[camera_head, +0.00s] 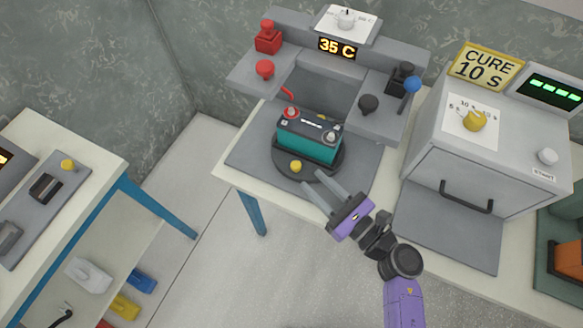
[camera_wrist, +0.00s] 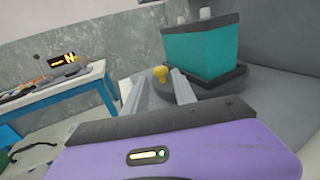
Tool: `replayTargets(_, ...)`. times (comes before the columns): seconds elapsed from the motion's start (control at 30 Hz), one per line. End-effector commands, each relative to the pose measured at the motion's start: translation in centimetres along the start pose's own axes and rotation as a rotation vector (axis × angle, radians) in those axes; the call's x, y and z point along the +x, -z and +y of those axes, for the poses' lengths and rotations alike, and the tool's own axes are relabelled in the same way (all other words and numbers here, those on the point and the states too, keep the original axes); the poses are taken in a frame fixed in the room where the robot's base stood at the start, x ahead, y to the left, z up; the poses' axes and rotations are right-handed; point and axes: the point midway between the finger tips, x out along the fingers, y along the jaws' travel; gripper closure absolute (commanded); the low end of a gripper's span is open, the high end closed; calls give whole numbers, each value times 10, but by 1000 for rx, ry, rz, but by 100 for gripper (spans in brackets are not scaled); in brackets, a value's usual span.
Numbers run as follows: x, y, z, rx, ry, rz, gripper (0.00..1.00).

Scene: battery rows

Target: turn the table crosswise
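The round dark turntable (camera_head: 282,160) sits on a grey plate at the middle of the bench. A teal battery (camera_head: 308,142) with a dark top stands on it, its long side running roughly left to right. A yellow knob (camera_head: 295,166) is at the turntable's front edge. My gripper (camera_head: 313,181) is open and empty, its two fingers pointing at the turntable's front, just right of the knob in the head view. In the wrist view the yellow knob (camera_wrist: 160,73) shows between and beyond the fingertips; contact cannot be told.
A red clamp post (camera_head: 268,38) and a dark post with a blue-ended lever (camera_head: 411,85) flank the turntable. A display reads 35 C (camera_head: 337,48). A grey oven (camera_head: 490,140) with a handle stands at right. A side table (camera_head: 90,150) is at left, with floor between.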

Motion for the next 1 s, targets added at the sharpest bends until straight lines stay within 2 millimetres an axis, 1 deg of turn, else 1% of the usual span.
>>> replayTargets(0.13,17,-2,0,-2,-2,-1,68)
replayTargets(0.4,58,-2,0,0,-1,-1,68)
replayTargets(0.5,67,-1,0,0,0,-1,68)
replayTargets(0.67,75,-1,0,1,0,0,68)
replayTargets(0.9,75,0,0,1,1,0,68)
replayTargets(0.97,75,0,0,1,1,0,79)
replayTargets(1.0,75,0,0,1,1,0,87)
